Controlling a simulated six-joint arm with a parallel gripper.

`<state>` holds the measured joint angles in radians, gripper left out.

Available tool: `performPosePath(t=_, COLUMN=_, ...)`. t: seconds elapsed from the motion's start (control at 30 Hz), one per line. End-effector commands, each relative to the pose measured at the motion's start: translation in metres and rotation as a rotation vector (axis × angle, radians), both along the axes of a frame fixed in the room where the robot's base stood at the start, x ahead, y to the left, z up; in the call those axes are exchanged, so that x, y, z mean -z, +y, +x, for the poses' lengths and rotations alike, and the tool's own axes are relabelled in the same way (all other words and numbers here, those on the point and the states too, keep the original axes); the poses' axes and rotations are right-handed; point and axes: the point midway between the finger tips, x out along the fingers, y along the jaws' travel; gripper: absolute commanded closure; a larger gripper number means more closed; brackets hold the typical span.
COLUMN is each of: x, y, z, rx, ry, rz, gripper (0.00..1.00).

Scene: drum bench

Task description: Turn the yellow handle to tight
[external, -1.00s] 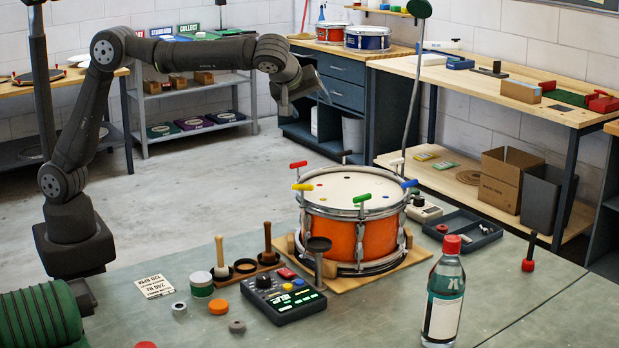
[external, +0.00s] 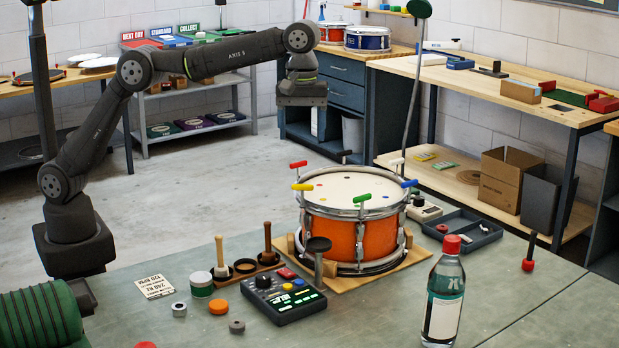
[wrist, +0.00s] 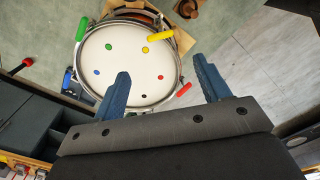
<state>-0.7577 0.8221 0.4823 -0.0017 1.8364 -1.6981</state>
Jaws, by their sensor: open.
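The orange snare drum (external: 345,235) stands on a wooden board on the bench, its white head (wrist: 128,62) facing up. The yellow handle (external: 302,187) sits on the rim at the drum's left front in the external view. In the wrist view the yellow handle (wrist: 82,27) sticks out past the rim at the top. Red, green and blue handles sit around the same rim. My gripper (external: 302,103) hangs pointing down, high above and behind the drum. In the wrist view its two blue fingers (wrist: 165,82) are apart with nothing between them.
A control box (external: 283,295) and a clear bottle with a red cap (external: 444,292) stand in front of the drum. Two mallets (external: 268,240) stand upright at its left. A dark tray (external: 462,231) lies at its right. The air above the drum is clear.

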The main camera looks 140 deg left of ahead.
Motion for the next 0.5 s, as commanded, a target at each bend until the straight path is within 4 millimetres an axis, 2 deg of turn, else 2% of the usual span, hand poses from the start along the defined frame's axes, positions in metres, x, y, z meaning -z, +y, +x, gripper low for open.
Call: performPosePath(t=0.5, x=0.103, y=0.0, z=-0.001, rx=0.0, ry=0.002, rz=-0.001, gripper=0.31)
